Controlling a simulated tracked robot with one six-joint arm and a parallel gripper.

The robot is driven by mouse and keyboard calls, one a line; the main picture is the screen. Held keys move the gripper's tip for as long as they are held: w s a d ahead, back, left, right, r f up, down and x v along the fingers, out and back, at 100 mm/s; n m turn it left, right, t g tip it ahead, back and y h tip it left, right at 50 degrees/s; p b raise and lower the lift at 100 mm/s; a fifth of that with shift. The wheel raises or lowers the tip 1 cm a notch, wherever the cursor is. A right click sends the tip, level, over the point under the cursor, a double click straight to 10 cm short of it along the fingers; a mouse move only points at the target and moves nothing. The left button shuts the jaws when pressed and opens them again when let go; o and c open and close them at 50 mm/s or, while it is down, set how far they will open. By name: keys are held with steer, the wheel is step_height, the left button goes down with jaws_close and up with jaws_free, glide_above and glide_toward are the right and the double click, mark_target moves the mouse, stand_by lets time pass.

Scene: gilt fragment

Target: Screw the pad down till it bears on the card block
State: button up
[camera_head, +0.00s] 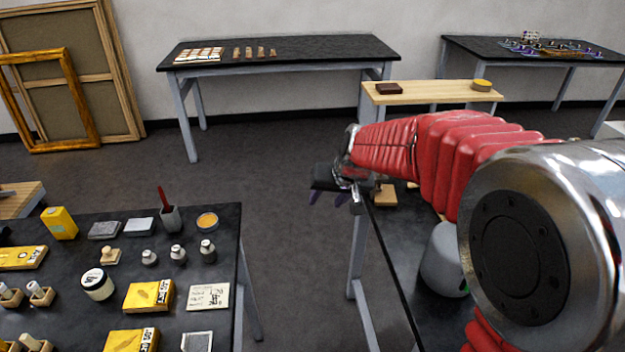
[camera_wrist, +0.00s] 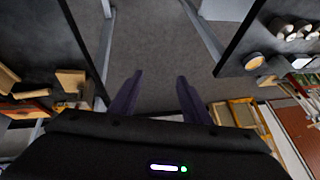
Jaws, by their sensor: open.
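My gripper (camera_head: 328,198) hangs over the gap between two dark tables, near the left edge of the right one. In the wrist view its two purple fingers (camera_wrist: 160,98) are apart with only floor between them. A small wooden piece (camera_head: 384,195) stands on the right table just beyond my gripper, partly hidden by my arm. In the wrist view a wooden block (camera_wrist: 70,82) and other wooden parts lie on the dark table at left, clear of the fingers. I cannot tell which of these, if any, is the screw pad or card block.
The left dark table (camera_head: 225,232) is crowded with yellow boxes (camera_head: 149,295), small jars, a brush pot (camera_head: 170,219) and an orange tin (camera_head: 207,221). Open floor (camera_head: 290,230) lies between the tables. A wooden bench (camera_head: 430,92) and a black table (camera_head: 290,50) stand behind; frames lean at left.

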steer(key=s+d+r+h, duration=0.1)
steer(key=s+d, duration=0.4)
steer(key=s, duration=0.5)
steer(key=s+d+r+h, duration=0.1)
steer(key=s+d+r, duration=0.2)
steer(key=s+d, duration=0.3)
steer(key=s+d+r+m+h, duration=0.1)
steer(key=s+d+r, duration=0.2)
steer(key=s, duration=1.1)
steer(key=d, duration=0.2)
steer(key=shift+d, duration=0.35)
steer(key=shift+c, duration=0.6)
steer(key=shift+c, duration=0.8)
steer(key=shift+d, duration=0.1)
